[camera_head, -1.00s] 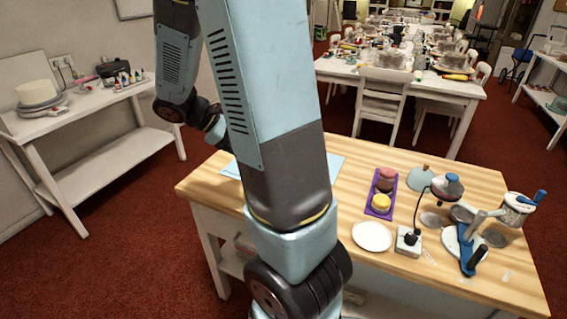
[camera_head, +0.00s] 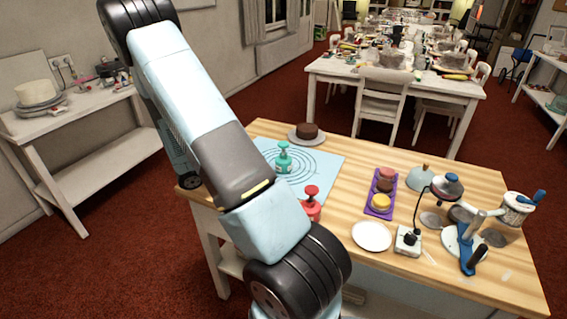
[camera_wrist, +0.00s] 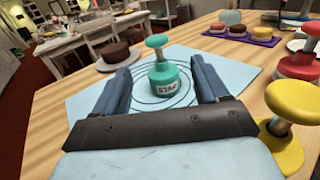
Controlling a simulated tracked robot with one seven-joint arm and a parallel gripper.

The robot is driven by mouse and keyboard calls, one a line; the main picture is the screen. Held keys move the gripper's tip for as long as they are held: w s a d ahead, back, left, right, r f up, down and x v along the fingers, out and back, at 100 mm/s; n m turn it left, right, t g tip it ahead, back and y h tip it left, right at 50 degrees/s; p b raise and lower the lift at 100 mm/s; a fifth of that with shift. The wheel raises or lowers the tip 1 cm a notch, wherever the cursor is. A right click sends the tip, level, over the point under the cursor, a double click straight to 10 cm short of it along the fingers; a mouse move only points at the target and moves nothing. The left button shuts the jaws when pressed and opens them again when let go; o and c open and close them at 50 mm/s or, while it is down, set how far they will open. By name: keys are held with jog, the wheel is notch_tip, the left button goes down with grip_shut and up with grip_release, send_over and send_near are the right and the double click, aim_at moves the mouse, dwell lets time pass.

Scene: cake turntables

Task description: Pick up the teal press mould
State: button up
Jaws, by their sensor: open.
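The teal press mould (camera_head: 284,160) stands upright on a light blue mat (camera_head: 322,166) with printed circles. In the wrist view the teal press mould (camera_wrist: 166,76) shows a plunger knob on top and a label on its front. My gripper (camera_wrist: 162,80) is open, with one finger to each side of the mould in that view. Whether the fingers are level with the mould or still short of it is hard to tell. In the head view my gripper is hidden behind my arm.
A red press (camera_head: 311,204) and a yellow press (camera_wrist: 284,125) stand right of the mat. A brown cake (camera_head: 307,131) sits on a board behind it. A purple tray (camera_head: 368,201) holds small cakes. A white plate (camera_head: 372,236) and a blue-handled device (camera_head: 467,245) are further right.

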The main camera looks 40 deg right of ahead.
send_near(287, 142)
jog(key=x, duration=0.5)
jog(key=shift+s+a+f, duration=0.1)
jog(key=shift+s+f, duration=0.15)
jog(key=shift+f, duration=0.15)
jog(key=shift+w+x, duration=0.15)
jog(key=shift+x, duration=1.15)
jog(key=shift+w+x, duration=0.1)
jog(key=shift+x, duration=1.2)
grip_shut()
